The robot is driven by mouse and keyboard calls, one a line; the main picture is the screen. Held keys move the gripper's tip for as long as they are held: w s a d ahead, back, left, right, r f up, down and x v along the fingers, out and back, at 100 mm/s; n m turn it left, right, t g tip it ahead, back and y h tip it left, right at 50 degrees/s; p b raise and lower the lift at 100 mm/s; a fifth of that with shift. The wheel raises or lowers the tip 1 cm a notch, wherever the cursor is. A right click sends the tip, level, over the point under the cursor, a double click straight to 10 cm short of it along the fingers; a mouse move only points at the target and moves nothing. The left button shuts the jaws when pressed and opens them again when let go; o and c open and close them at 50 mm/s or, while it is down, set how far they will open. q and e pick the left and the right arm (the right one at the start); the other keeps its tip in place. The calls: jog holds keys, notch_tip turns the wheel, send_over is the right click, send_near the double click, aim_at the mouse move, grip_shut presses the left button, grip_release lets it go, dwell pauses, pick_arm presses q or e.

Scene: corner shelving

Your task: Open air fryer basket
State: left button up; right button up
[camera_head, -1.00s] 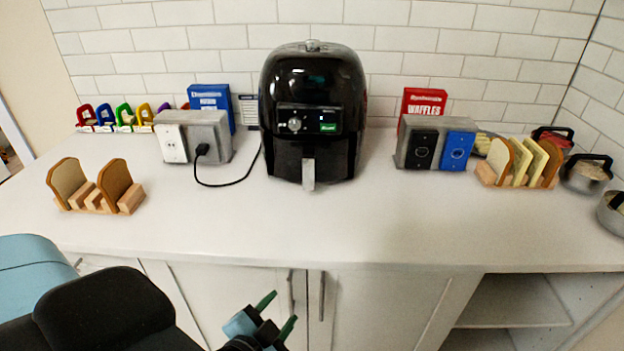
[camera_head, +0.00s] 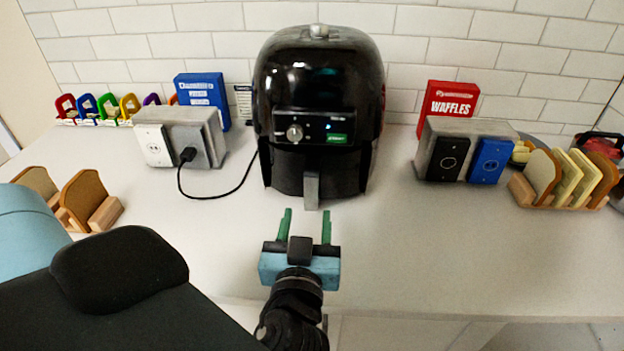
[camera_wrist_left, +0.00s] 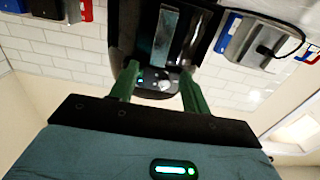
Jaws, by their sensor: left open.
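The black air fryer (camera_head: 319,90) stands on the white counter against the tiled wall, its basket closed. Its grey basket handle (camera_head: 311,190) points down at the front, below the dial and green label. My left gripper (camera_head: 307,215) is open and empty, just in front of the handle and a little lower in the head view, its green fingers pointing at the fryer. In the left wrist view the handle (camera_wrist_left: 165,38) lies beyond and between the two green fingers (camera_wrist_left: 160,85), apart from them as far as I can tell. My right gripper is not in view.
An outlet box (camera_head: 190,138) with a plugged-in cord stands left of the fryer, and another box (camera_head: 462,150) stands right. Bread slices in wooden racks (camera_head: 92,205) (camera_head: 565,180) sit at both sides. The counter (camera_head: 400,240) in front of the fryer is clear.

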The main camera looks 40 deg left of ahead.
aim_at(311, 187)
pick_arm(q)
jog(key=x, duration=0.3)
jog(key=p+x, duration=0.1)
jog(key=x, duration=0.2)
jog(key=shift+r+p, duration=0.2)
jog(key=shift+p, duration=0.1)
jog(key=shift+w+a+f, duration=0.15)
jog(key=shift+w+a, duration=0.2)
jog(key=shift+w, duration=0.25)
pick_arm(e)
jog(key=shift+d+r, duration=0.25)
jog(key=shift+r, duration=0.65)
pick_arm(q)
jog(key=shift+c, duration=0.5)
grip_shut()
